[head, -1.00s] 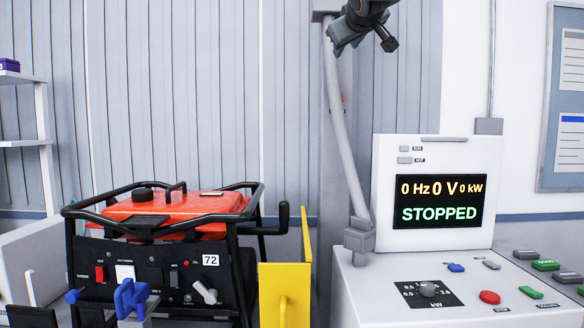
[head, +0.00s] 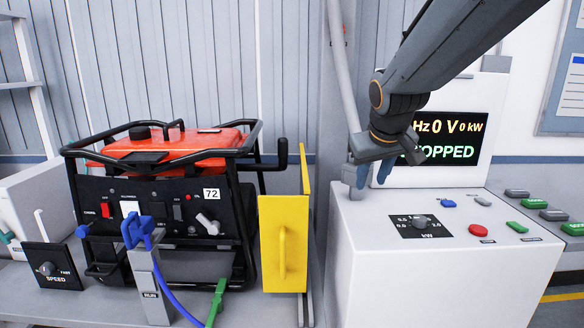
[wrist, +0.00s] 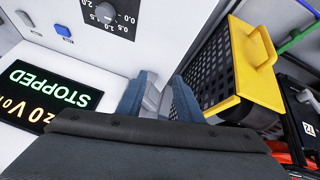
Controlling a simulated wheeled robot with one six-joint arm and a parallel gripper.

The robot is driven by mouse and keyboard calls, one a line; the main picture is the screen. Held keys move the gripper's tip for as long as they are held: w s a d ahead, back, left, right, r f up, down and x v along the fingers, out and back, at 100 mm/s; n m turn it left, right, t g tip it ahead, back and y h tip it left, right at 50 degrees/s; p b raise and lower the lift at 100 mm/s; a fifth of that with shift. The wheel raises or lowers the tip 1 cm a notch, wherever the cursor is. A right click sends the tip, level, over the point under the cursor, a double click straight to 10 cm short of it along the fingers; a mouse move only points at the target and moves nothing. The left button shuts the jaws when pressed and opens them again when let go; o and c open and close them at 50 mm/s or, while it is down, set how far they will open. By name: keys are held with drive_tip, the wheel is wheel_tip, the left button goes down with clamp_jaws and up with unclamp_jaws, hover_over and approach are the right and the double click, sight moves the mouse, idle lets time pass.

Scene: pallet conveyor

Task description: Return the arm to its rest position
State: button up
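The display (head: 448,138) reads STOPPED and is partly covered by my arm.
The white console (head: 380,270) with knob and buttons stands at right. The yellow gate (head: 283,245) is beside the red generator (head: 170,145), tagged 72. A blue plug (head: 137,232) sits on a post at front, and a green connector (head: 216,300) hangs right of it.

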drive_tip(key=s+f+m+g, duration=0.1)
drive_tip(key=s+f+g, duration=0.2)
drive_tip(key=s+f, duration=0.6)
drive_tip(key=s+f+m+g, duration=0.1)
drive_tip(key=s+f+g, duration=0.2)
drive_tip(key=s+f, duration=0.7)
drive_tip(key=s, duration=0.6)
drive_tip(key=shift+s+d+g+y, duration=0.15)
drive_tip(key=shift+d+g+y, duration=0.1)
drive_tip(key=shift+g+y, duration=0.15)
